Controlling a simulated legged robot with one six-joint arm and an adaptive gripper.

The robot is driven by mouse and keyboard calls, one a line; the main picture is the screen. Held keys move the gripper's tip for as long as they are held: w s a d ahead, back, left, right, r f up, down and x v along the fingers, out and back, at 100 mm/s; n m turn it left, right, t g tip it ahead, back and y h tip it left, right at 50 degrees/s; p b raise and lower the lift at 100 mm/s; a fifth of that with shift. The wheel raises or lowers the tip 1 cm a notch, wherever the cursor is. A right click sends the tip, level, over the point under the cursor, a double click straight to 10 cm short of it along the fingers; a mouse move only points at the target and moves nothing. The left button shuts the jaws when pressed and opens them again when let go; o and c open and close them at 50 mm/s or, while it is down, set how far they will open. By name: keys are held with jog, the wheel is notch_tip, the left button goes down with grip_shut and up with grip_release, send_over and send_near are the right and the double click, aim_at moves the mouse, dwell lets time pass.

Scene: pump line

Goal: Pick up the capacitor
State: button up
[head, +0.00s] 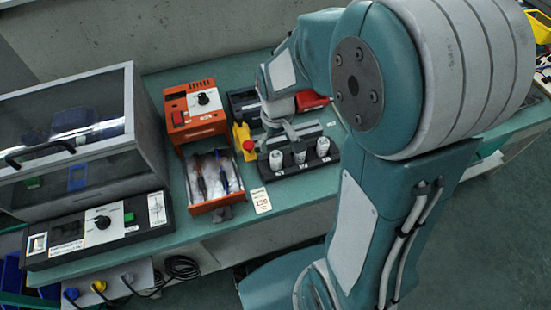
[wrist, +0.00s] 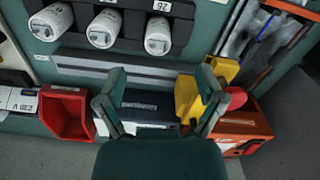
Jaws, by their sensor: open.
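Three white cylindrical capacitors stand in a row in a black rack (head: 290,172) on the green bench: left (head: 276,160), middle (head: 299,153) and right (head: 322,147). Which one the task means cannot be told. In the wrist view the same white capacitors (wrist: 104,29) lie along the top edge, in the black rack with small number labels. My gripper (wrist: 160,92) is open and empty, its two fingers spread apart below the row in that view. In the head view my gripper (head: 290,132) is just behind the rack, partly hidden by my arm.
A yellow part with a red knob (wrist: 190,98) is close to one finger. A dark box (wrist: 150,103) shows between the fingers. A red bin (wrist: 65,115) and an orange box (head: 197,108) are nearby. An orange tray (head: 213,200) holds screwdrivers. A glass-fronted cabinet (head: 150,120) stands left.

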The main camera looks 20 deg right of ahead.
aim_at(276, 154)
jog(key=f, duration=0.8)
jog(key=shift+w+f, duration=0.25)
jog(key=shift+w, duration=0.05)
grip_shut()
